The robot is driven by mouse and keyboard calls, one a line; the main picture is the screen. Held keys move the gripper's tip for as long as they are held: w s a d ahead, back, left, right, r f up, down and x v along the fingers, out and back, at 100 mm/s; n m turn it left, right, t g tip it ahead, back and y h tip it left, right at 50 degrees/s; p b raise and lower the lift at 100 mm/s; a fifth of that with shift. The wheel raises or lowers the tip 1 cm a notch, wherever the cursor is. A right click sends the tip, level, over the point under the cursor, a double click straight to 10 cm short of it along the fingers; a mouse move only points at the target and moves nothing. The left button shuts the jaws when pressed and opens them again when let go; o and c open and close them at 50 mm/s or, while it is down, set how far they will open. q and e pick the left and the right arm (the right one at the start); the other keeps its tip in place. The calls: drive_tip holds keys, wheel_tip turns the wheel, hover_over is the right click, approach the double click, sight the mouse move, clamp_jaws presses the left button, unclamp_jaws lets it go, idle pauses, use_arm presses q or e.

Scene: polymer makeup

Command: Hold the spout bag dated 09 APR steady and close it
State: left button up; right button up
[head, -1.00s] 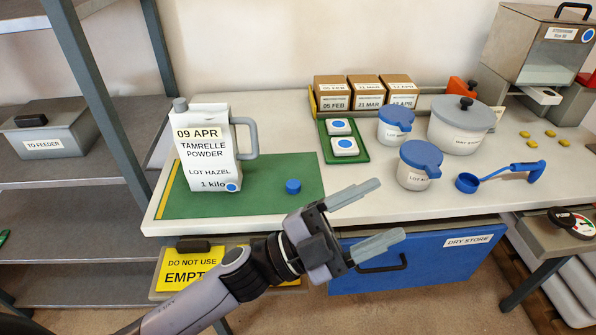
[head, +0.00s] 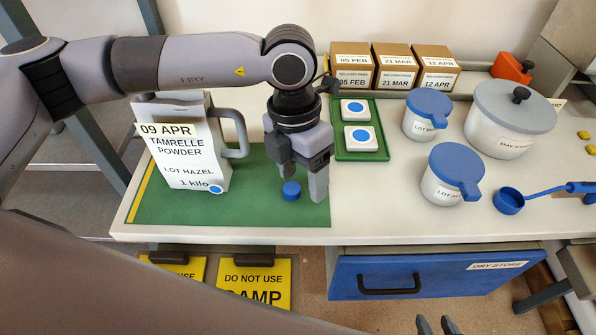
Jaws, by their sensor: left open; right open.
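The white spout bag dated 09 APR (head: 185,158) stands upright at the left of the green mat (head: 250,208), its grey handle facing right. My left arm crosses in front of its top, so the spout is hidden. A small blue cap (head: 291,190) lies on the mat, right of the bag. My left gripper (head: 302,186) points down over the cap, open, one finger just behind it and the other to its right. I cannot tell whether a finger touches it. Only the fingertips of my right gripper (head: 434,325) show at the bottom edge, apart and empty.
A green tray (head: 361,154) with two white blocks is close right of my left gripper. Lidded tubs (head: 450,178), a large pot (head: 510,120) and a blue scoop (head: 510,200) stand further right. Cartons (head: 410,68) line the back. The front table strip is clear.

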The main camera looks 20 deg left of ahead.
sight(292, 188)
use_arm(q)
drive_tip(key=shift+t+y, duration=0.5)
drive_tip(key=shift+y, duration=0.2)
drive_tip(key=w+a, duration=0.1)
drive_tip(key=w+a+r, duration=0.1)
drive_tip(key=shift+w+a, duration=0.35)
drive_tip(key=shift+w, duration=0.05)
drive_tip(key=shift+s, duration=0.1)
use_arm(e)
drive_tip(key=shift+w, duration=0.35)
use_arm(q)
drive_tip(key=shift+f, duration=1)
use_arm(e)
drive_tip(key=shift+r, duration=0.2)
use_arm(q)
wheel_tip(292, 188, down, 4)
drive_tip(key=shift+s+d+f+p, duration=0.1)
drive_tip(key=shift+s+p, duration=0.05)
drive_tip(key=shift+p, duration=0.7)
drive_tip(key=shift+f, duration=0.5)
use_arm(e)
drive_tip(key=shift+r, duration=0.65)
